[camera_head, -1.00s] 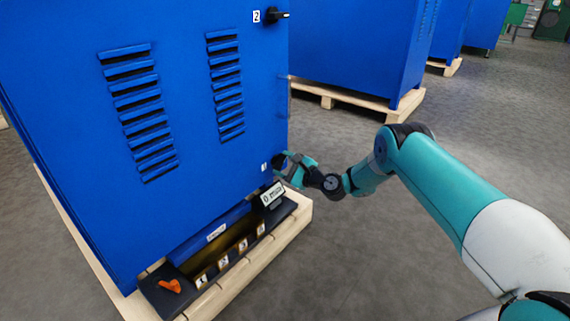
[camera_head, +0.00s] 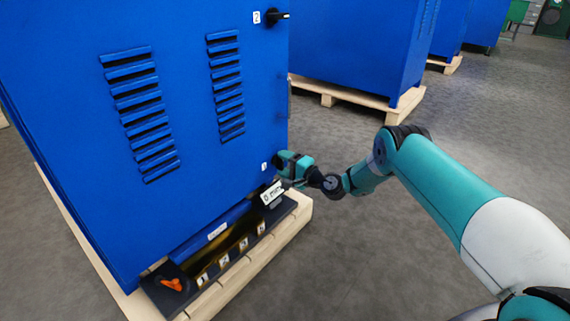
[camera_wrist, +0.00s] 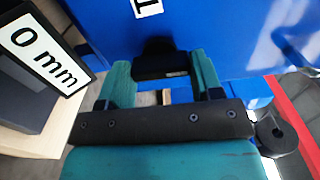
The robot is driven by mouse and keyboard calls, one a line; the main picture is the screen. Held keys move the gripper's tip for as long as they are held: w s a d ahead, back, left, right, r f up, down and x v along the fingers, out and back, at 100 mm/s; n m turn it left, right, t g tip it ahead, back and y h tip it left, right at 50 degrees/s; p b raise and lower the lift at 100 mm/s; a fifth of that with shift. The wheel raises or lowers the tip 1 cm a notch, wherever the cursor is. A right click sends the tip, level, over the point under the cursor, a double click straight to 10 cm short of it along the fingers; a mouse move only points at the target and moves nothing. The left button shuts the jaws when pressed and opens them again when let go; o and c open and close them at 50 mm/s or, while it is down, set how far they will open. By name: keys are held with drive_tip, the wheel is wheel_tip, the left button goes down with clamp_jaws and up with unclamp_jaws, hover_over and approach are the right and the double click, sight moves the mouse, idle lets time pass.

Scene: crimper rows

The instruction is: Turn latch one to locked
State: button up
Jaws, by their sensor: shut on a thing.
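Latch one, a black handle (camera_wrist: 160,62), sits low on the right edge of the blue cabinet door (camera_head: 75,150), beside a white "1" label (camera_head: 264,166). Part of the label (camera_wrist: 146,7) also shows in the wrist view. My gripper (camera_head: 284,166) is at this latch, and in the wrist view (camera_wrist: 164,70) its two teal fingers are on either side of the black handle, shut on it. The gripper covers most of the latch in the head view, so I cannot tell its exact angle. Latch two (camera_head: 277,16), with a "2" label, sticks out sideways above.
A "0 mm" display (camera_head: 272,193) stands close below my gripper and shows large in the wrist view (camera_wrist: 42,52). A dark tray (camera_head: 160,295) with numbered tags and an orange part (camera_head: 173,285) lies on the wooden pallet (camera_head: 290,218).

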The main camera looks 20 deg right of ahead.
drive_tip(key=shift+d+n, duration=0.2)
drive_tip(key=shift+n, duration=0.1)
drive_tip(key=o, duration=0.9)
drive_tip(key=shift+c, duration=0.2)
drive_tip(key=shift+o, duration=0.3)
drive_tip(key=shift+a, duration=0.1)
drive_tip(key=p+v, duration=1.7)
drive_tip(key=p, duration=0.1)
drive_tip(key=shift+s, duration=0.1)
